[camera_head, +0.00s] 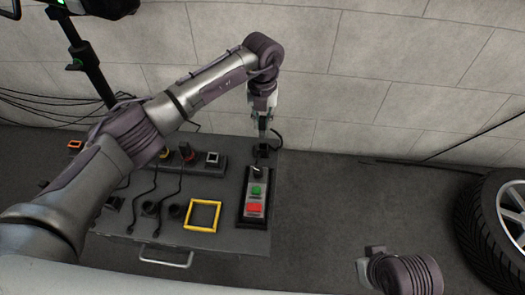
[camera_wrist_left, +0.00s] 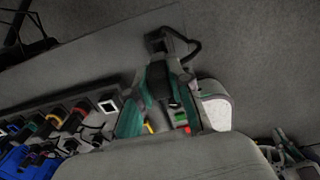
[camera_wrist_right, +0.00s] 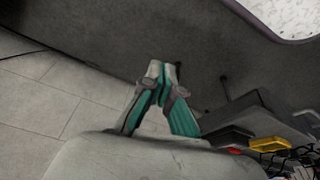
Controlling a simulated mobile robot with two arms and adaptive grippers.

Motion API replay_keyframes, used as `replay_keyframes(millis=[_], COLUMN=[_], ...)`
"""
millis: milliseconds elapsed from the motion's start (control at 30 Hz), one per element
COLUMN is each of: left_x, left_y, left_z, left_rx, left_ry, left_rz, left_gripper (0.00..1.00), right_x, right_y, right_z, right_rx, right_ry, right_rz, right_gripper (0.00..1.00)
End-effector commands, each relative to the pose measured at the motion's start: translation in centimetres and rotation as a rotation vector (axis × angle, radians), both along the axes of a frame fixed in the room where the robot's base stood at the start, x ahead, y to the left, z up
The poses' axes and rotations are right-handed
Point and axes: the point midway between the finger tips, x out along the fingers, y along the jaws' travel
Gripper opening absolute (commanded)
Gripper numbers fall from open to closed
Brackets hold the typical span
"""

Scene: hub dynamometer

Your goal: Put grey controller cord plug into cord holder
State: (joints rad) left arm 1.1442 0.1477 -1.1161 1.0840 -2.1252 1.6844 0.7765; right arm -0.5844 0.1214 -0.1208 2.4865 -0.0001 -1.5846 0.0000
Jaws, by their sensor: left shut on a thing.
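The controller (camera_head: 256,196) with a green and a red button lies on the right part of the grey tabletop. My left gripper (camera_head: 262,132) points down just behind the controller, over the back right part of the table. In the left wrist view its fingers (camera_wrist_left: 160,95) are shut on a dark plug (camera_wrist_left: 158,84), which I take for the grey controller cord plug. A black cord (camera_wrist_left: 188,42) loops to its right. A dark squarish piece (camera_wrist_left: 155,37) is beyond the fingertips; I cannot tell whether it is the cord holder. My right gripper (camera_wrist_right: 163,72) looks shut and empty.
A yellow square frame (camera_head: 203,215) lies left of the controller. Several plugs and cords sit further left, near a small white-framed socket (camera_head: 212,158). A table handle (camera_head: 166,257) sticks out in front.

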Motion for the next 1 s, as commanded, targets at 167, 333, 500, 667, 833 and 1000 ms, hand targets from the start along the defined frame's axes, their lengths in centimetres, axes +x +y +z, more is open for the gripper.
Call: replay_keyframes(millis=[167,333,500,667,833,1000], left_x=[0.0,0.0,0.0,0.0,0.0,0.0], left_y=[0.0,0.0,0.0,0.0,0.0,0.0], left_z=[0.0,-0.8,-1.8,-2.3,-2.8,-3.2], left_rx=[0.000,0.000,-0.001,0.000,0.001,0.001], left_ry=[0.000,0.000,0.000,0.000,0.000,0.000], left_rz=[0.000,0.001,0.001,0.001,0.001,0.001], left_gripper=[0.00,0.00,0.00,0.00,0.00,0.00], right_x=[0.0,0.1,0.1,0.5,1.7,2.8], right_y=[0.0,0.0,-0.1,0.0,0.3,0.6], right_z=[-0.1,-0.6,-1.3,-1.4,-1.2,-0.9], right_rx=[-0.001,-0.001,-0.002,0.003,0.013,0.022], right_ry=[0.000,0.000,0.000,-0.019,-0.076,-0.125], right_rz=[0.000,0.000,-0.002,-0.001,0.004,0.008], right_gripper=[0.00,0.00,0.00,0.00,0.00,0.00])
